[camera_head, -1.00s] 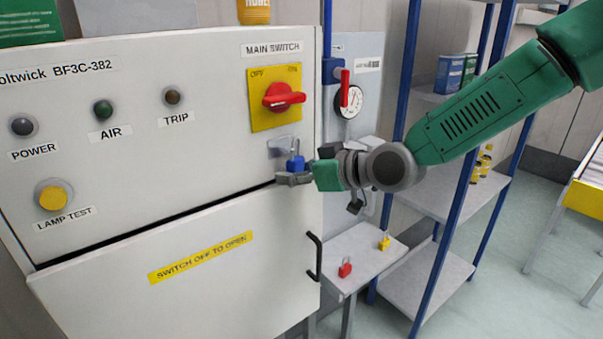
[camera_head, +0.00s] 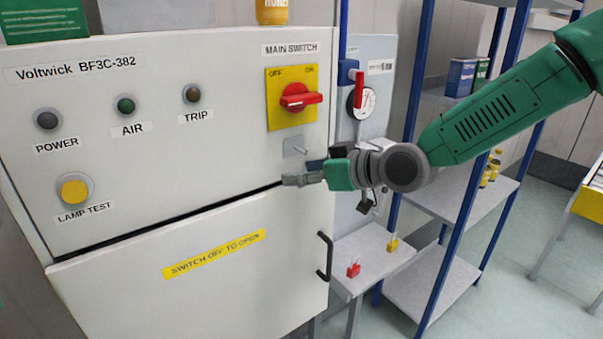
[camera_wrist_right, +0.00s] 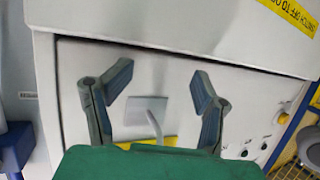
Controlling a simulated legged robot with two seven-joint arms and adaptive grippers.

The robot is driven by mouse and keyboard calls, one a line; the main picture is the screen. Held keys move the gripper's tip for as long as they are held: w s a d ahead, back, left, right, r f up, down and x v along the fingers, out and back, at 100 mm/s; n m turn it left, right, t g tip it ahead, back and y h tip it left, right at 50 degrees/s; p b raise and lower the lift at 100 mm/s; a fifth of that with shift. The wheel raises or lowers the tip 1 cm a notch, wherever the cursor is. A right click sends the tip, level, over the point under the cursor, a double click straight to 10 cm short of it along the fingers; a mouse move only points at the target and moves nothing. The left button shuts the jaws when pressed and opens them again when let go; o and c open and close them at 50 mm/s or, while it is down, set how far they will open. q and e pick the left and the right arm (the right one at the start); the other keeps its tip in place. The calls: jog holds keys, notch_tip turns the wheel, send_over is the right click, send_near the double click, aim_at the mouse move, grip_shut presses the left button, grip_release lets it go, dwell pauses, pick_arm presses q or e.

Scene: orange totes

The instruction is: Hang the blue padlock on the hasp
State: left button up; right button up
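The hasp (camera_head: 296,146) is a small grey plate with a thin metal rod on the cabinet front, below the main switch. In the wrist view the bare hasp (camera_wrist_right: 146,108) lies between the fingers, with no padlock visible on it. My right gripper (camera_head: 300,172) is just below and beside the hasp. In the wrist view my right gripper (camera_wrist_right: 160,88) has its dark blue-grey fingers wide apart, with nothing seen between them but the hasp. The blue padlock is not seen in either current view. My left gripper is not in view.
The red main switch (camera_head: 297,97) is above the hasp. A red padlock (camera_head: 353,268) and a yellow padlock (camera_head: 392,243) stand on a small side table (camera_head: 350,286). The cabinet handle (camera_head: 325,258) is below my gripper. A shelf rack (camera_head: 462,190) stands at the right.

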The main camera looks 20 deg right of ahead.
jog(key=v, duration=1.2)
jog(key=s+f+m+g+h+b, duration=0.2)
jog(key=s+f+b, duration=0.2)
jog(key=f, duration=1.1)
jog(key=s+f+m+g+h+b, duration=0.2)
jog(key=s+f+g+b, duration=0.15)
jog(key=f, duration=1.15)
jog(key=s+d+f+m+g+h+b, duration=0.1)
jog(key=s+d+f+g+h+b, duration=0.1)
jog(key=s+f, duration=0.9)
jog(key=s+d+f+m+g+h+b, duration=0.1)
jog(key=s+d+f+g+h+b, duration=0.1)
jog(key=s+f, duration=0.9)
notch_tip(320, 180, down, 2)
jog(key=d+b, duration=0.1)
jog(key=b, duration=0.1)
jog(key=shift+s+f+m+g+h+b, duration=0.25)
jog(key=shift+s+m+g+h+b, duration=0.1)
jog(key=shift+m+h+b, duration=0.05)
jog(key=shift+w, duration=0.15)
